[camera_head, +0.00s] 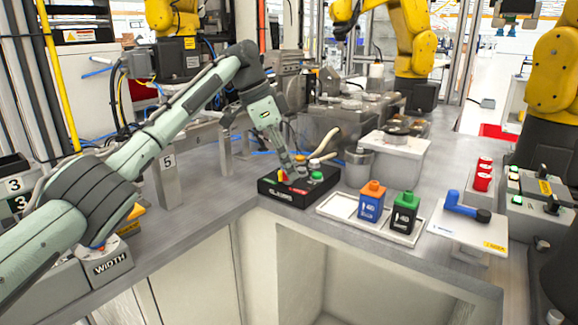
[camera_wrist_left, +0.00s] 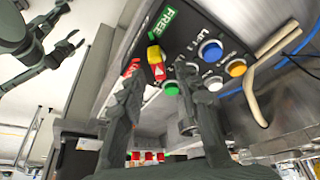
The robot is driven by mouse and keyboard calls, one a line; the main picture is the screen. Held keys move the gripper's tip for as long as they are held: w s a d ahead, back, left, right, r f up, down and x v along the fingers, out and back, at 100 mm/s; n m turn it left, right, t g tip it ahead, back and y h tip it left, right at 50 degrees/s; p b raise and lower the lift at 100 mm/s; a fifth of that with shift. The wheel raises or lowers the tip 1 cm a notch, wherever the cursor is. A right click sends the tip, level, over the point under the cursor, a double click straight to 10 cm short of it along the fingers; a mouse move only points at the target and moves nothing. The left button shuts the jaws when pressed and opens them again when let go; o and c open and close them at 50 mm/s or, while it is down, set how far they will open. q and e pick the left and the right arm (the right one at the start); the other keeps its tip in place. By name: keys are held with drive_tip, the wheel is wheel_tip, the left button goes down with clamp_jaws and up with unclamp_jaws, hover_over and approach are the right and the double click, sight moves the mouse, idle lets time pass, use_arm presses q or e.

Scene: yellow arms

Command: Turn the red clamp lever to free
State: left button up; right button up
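The black control box (camera_head: 282,196) stands on the bench in the head view. In the left wrist view, a red piece (camera_wrist_left: 158,71) with a white mark sits beside a yellow block (camera_wrist_left: 154,53) on the box face, near the green FREE label (camera_wrist_left: 167,19). I take these to be the clamp lever. More red shows by one finger and is partly hidden. My left gripper (camera_head: 291,172) is over the box; in the wrist view its fingers (camera_wrist_left: 155,100) are apart, with nothing clearly held. My right gripper (camera_wrist_left: 68,28) appears at the wrist view's upper left, fingers spread, away from the box.
Blue (camera_wrist_left: 210,50), orange (camera_wrist_left: 237,68) and green (camera_wrist_left: 171,88) buttons sit close to the lever. A pale curved hose (camera_head: 325,144) rises behind the box. The bench opening (camera_head: 330,265) lies in front.

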use_arm(q)
drive_tip(key=v, duration=1.1)
drive_tip(key=shift+a, duration=0.1)
